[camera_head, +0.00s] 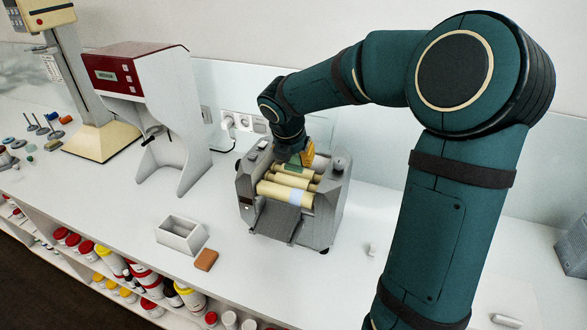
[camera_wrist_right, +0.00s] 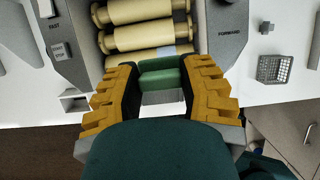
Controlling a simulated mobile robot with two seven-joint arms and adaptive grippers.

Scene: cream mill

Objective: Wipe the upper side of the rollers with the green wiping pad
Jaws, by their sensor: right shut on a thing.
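The mill (camera_head: 323,218) stands on the bench with its cream rollers (camera_head: 285,192) lying side by side across its top. A pale bluish patch shows on the front roller in the head view. My right gripper (camera_head: 306,158), with yellow fingers, is over the back of the rollers. In the right wrist view it (camera_wrist_right: 162,90) is shut on the green wiping pad (camera_wrist_right: 162,75). The pad lies at the roller nearest the gripper; whether it touches cannot be told. The pad also shows in the head view (camera_head: 292,169), partly hidden. My left gripper is out of view.
A white open box (camera_head: 181,236) and a brown block (camera_head: 206,260) lie in front and to the left. A red-topped machine (camera_head: 150,75) stands left of the mill. Shelves with several bottles run below the bench edge. A wire basket (camera_wrist_right: 274,69) shows in the wrist view.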

